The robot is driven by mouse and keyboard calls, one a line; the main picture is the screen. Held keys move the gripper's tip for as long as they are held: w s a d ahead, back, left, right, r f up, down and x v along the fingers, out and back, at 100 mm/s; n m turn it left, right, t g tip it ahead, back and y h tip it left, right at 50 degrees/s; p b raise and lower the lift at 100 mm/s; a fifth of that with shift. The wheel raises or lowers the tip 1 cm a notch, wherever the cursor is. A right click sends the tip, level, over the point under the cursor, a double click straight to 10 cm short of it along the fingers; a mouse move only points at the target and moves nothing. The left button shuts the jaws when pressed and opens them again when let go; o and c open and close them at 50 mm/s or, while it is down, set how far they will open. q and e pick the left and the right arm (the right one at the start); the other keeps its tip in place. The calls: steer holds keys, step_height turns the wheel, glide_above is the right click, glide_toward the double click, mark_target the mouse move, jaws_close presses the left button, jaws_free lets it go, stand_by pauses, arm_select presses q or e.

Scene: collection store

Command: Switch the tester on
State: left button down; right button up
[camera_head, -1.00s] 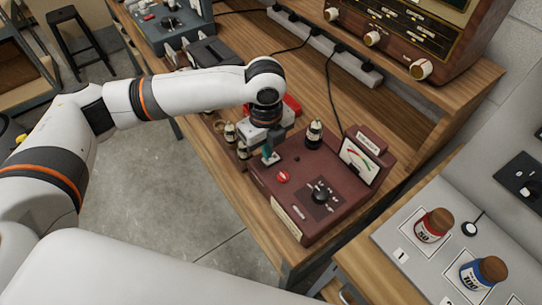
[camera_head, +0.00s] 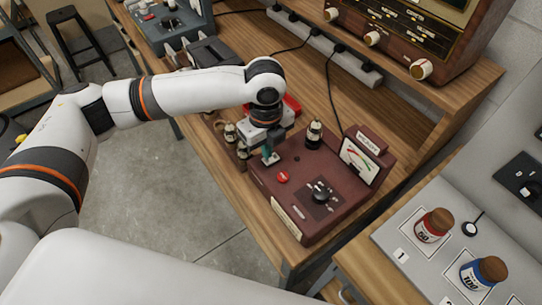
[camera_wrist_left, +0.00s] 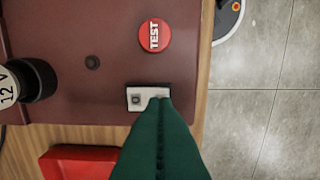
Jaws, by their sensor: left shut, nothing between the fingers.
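The tester (camera_head: 335,215) is a maroon box with a dial meter, a black knob and a red button, on the wooden bench. In the left wrist view its maroon top (camera_wrist_left: 80,60) shows the red TEST button (camera_wrist_left: 154,35) and a small white-framed rocker switch (camera_wrist_left: 134,97). My left gripper (camera_head: 269,157) has green fingers that are shut and empty. In the left wrist view the fingertips (camera_wrist_left: 160,102) overlap one end of the switch and hide part of it. I cannot tell whether they touch it. My right gripper is not in view.
A power strip (camera_head: 320,45) and a radio (camera_head: 410,35) are behind. Red (camera_head: 432,226) and blue (camera_head: 480,274) jars stand at the right.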

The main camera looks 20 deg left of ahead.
arm_select(q)
steer(key=shift+f, duration=0.9)
stand_by(0.3)
steer(key=shift+r, duration=0.1)
step_height(320, 180, up, 7)
steer(key=p, duration=0.8)
steer(key=shift+d, duration=0.1)
stand_by(0.5)
